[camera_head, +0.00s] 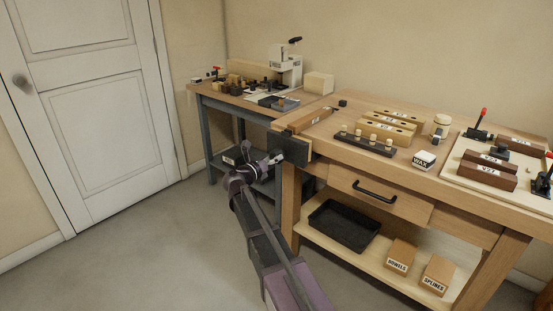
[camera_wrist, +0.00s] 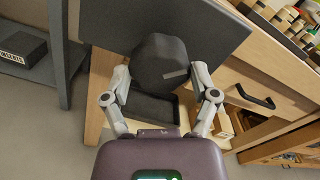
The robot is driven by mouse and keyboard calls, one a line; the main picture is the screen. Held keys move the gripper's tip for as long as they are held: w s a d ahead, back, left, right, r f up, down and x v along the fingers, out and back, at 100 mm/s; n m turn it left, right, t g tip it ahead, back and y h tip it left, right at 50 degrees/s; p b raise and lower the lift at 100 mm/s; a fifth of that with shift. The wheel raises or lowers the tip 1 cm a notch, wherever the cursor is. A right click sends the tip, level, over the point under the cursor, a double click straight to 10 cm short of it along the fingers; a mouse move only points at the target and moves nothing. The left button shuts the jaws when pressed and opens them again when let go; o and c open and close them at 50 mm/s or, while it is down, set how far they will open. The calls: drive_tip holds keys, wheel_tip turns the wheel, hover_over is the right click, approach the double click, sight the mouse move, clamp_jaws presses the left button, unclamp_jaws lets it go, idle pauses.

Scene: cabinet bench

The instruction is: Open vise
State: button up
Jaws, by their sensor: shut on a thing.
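The vise is at the left front end of the wooden workbench, with a dark flat jaw plate (camera_head: 292,149) on its front face. The plate also fills the upper part of the wrist view (camera_wrist: 215,25). A dark, thick round knob (camera_wrist: 160,55) with a pale mark stands out in front of the plate. My gripper (camera_head: 272,160) reaches up to it from the front left. In the wrist view my gripper's two grey fingers (camera_wrist: 161,76) are shut on the knob, one on each side. The knob is mostly hidden by my gripper in the head view.
A grey side bench (camera_head: 215,98) with small tools stands behind on the left. The workbench has a drawer with a black handle (camera_head: 374,192) and a lower shelf with a black tray (camera_head: 344,225). Wooden blocks (camera_head: 388,132) lie on its top. The floor at left is clear.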

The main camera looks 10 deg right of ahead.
drive_tip(key=shift+w+a+n, duration=0.15)
drive_tip(key=shift+n, duration=1.35)
drive_tip(key=o, duration=0.9)
drive_tip(key=shift+s, duration=0.2)
drive_tip(key=shift+v, duration=3.45)
